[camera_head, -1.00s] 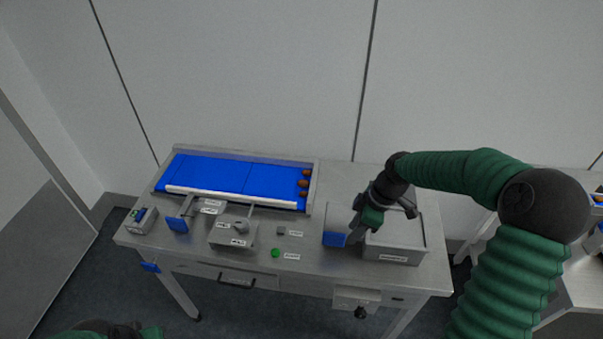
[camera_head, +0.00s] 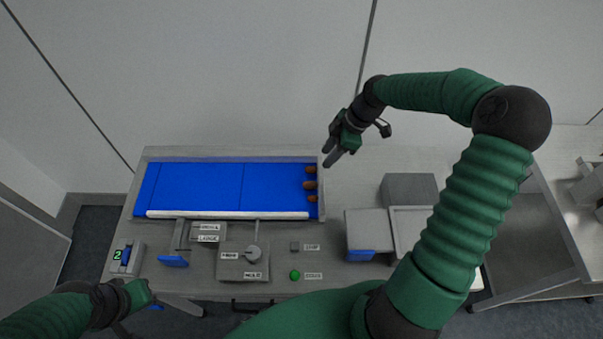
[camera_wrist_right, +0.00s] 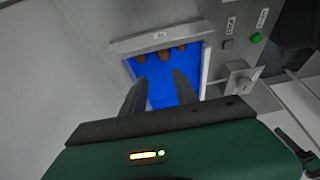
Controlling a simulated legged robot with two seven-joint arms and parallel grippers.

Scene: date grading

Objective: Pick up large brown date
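Three brown dates lie in a row at the right end of the blue conveyor belt (camera_head: 200,187): a far one (camera_head: 311,169), a middle one (camera_head: 309,185) and a near one (camera_head: 312,198). I cannot tell surely which is largest. In the right wrist view the dates (camera_wrist_right: 163,54) show at the belt's end, beyond the fingertips. My right gripper (camera_head: 328,158) is open and empty, above and just right of the belt's end, apart from the dates. My left gripper (camera_head: 140,305) is low at the left front; its fingers are not clear.
A metal end wall (camera_head: 321,195) borders the belt beside the dates. A control box with a knob (camera_head: 243,262), a green button (camera_head: 295,275) and a small display (camera_head: 122,256) are along the front. Grey bins (camera_head: 408,190) stand right of the belt.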

